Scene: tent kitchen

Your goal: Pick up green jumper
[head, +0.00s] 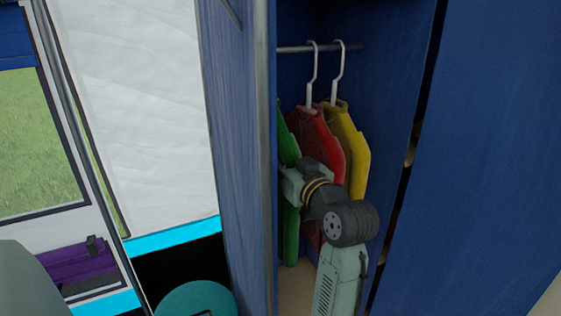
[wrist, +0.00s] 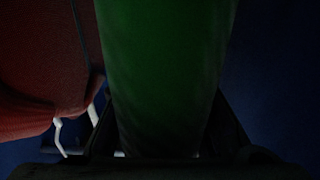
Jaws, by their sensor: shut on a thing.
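The green jumper (head: 291,225) is in the open blue wardrobe, left of the red jumper, and partly hidden by the wardrobe's side and my arm. No hanger shows above it in the head view. My gripper (head: 287,186) reaches into the wardrobe at the green jumper. In the wrist view the green jumper (wrist: 165,70) fills the middle, between the dark fingers of my gripper (wrist: 168,140), which is shut on it. The wrist picture is dark.
The red jumper (head: 322,139) and yellow jumper (head: 345,130) hang on white hangers from the rail (head: 295,49). The red one is close by in the wrist view (wrist: 45,60). The wardrobe's left side (head: 238,150) stands close to my gripper. A teal round object (head: 195,300) is outside.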

